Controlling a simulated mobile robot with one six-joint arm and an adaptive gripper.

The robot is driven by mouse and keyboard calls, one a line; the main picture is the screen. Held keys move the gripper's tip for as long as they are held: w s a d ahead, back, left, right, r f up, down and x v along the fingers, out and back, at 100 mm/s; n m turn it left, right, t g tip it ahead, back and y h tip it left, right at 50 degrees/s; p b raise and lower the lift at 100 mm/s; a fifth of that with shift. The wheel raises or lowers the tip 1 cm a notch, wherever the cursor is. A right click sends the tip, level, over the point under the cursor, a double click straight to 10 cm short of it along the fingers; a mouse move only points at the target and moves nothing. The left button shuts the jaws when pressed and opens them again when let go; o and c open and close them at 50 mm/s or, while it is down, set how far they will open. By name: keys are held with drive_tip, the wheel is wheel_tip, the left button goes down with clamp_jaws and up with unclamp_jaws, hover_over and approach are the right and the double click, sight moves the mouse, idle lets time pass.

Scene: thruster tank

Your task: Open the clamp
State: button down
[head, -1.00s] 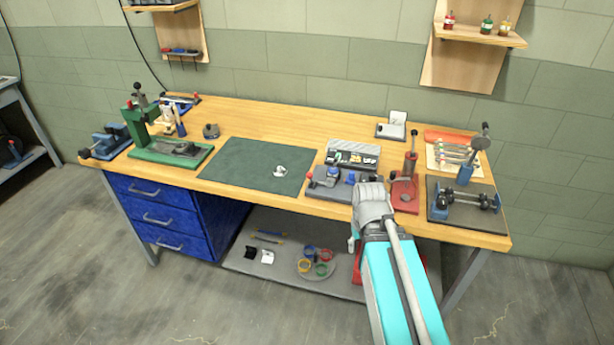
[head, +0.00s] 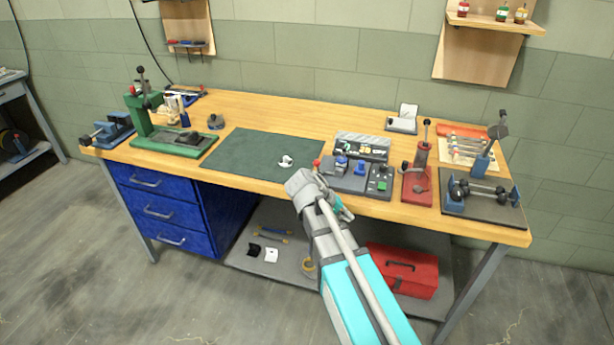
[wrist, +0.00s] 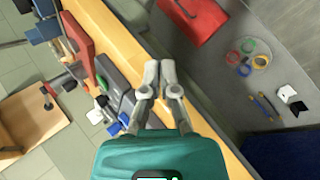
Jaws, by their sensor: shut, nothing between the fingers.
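A red clamp-like fixture (head: 417,184) with an upright, dark-knobbed lever stands near the bench's front edge, right of centre. Its red base also shows at upper left in the wrist view (wrist: 78,35). I cannot tell from its lever whether it is open or shut. My gripper (wrist: 160,68) is shut and empty, with its two grey fingers together over the bench's front edge. In the head view it is small and partly hidden by my arm, left of the red fixture and apart from it.
A grey switch block (head: 358,175) lies between my gripper and the red fixture. A dark-based fixture with a lever (head: 483,192) stands to the right. A green mat (head: 245,150) leaves free room left. A red toolbox (head: 402,270) sits on the lower shelf (head: 240,262).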

drive_tip(key=w+a+r+n+t+h+b, duration=0.1)
drive_tip(key=w+a+t+h+b, duration=0.15)
drive_tip(key=a, duration=0.25)
drive_tip(key=w+a+r+t+h+b, duration=0.1)
drive_tip(key=w+a+h+b, duration=0.2)
drive_tip(key=a, duration=0.3)
drive_tip(key=t+h+b, duration=0.3)
drive_tip(key=t+b, duration=0.1)
approach(318, 167)
drive_tip(key=w+a+r+v, duration=0.1)
drive_tip(key=v, duration=0.6)
drive_tip(key=shift+d+f+n, duration=0.1)
drive_tip(key=shift+f+n, duration=0.2)
drive_tip(key=shift+d, duration=0.15)
drive_tip(key=p+x, duration=0.2)
drive_tip(key=x, duration=1.1)
drive_tip(key=shift+w+d+r, duration=0.15)
drive_tip(key=shift+w+d, duration=0.05)
drive_tip(key=shift+d, duration=0.15)
